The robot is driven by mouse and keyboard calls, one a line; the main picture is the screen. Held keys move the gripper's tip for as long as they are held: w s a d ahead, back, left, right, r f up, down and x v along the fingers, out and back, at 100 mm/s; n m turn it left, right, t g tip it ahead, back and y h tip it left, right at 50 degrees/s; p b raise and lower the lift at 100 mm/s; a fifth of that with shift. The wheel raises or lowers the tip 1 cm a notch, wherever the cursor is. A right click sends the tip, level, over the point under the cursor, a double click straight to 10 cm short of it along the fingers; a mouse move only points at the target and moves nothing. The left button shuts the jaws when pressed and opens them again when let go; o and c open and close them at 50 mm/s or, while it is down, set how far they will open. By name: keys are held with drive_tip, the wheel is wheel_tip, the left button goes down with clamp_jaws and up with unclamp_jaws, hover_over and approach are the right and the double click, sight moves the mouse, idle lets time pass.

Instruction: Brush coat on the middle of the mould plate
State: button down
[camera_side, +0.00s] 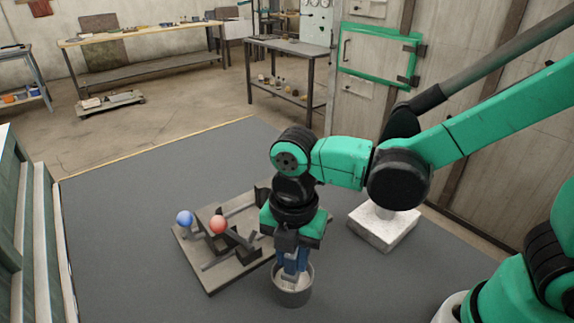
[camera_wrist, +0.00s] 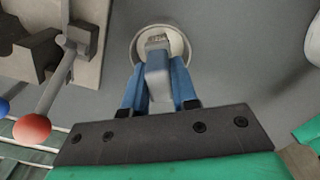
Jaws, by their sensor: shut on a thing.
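My gripper (camera_side: 290,260) points down with its blue fingers shut on a grey brush (camera_side: 289,279). The brush also shows between the fingers in the wrist view (camera_wrist: 157,78). Its lower end is inside the round grey pot (camera_side: 293,298), whose pale rim shows in the wrist view (camera_wrist: 136,45). The bristles are mostly hidden, and I cannot tell how deep they sit. A grey square plate (camera_side: 212,283), apparently the mould plate, lies left of the pot. Dark lever clamps stand on it, one with a red knob (camera_side: 218,224), another with a blue knob (camera_side: 185,218). My arm hides its right part.
A white block (camera_side: 384,230) with a pale rounded thing on top stands on the mat behind the pot, to the right. The grey mat (camera_side: 110,220) is clear at left and in front. A green-grey cabinet (camera_side: 25,250) stands at the left edge.

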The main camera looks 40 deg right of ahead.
drive_tip(key=shift+r, duration=3.8)
drive_tip(key=w+d+r+m, duration=0.1)
drive_tip(key=w+m, duration=0.7)
drive_tip(key=m, duration=0.4)
drive_tip(key=w+d+m, duration=0.1)
drive_tip(key=w+m, duration=0.6)
drive_tip(key=m, duration=0.6)
drive_tip(key=shift+n, duration=0.3)
drive_tip(key=shift+d+f, duration=0.1)
drive_tip(key=shift+f, duration=4.4)
drive_tip(key=shift+f, duration=0.6)
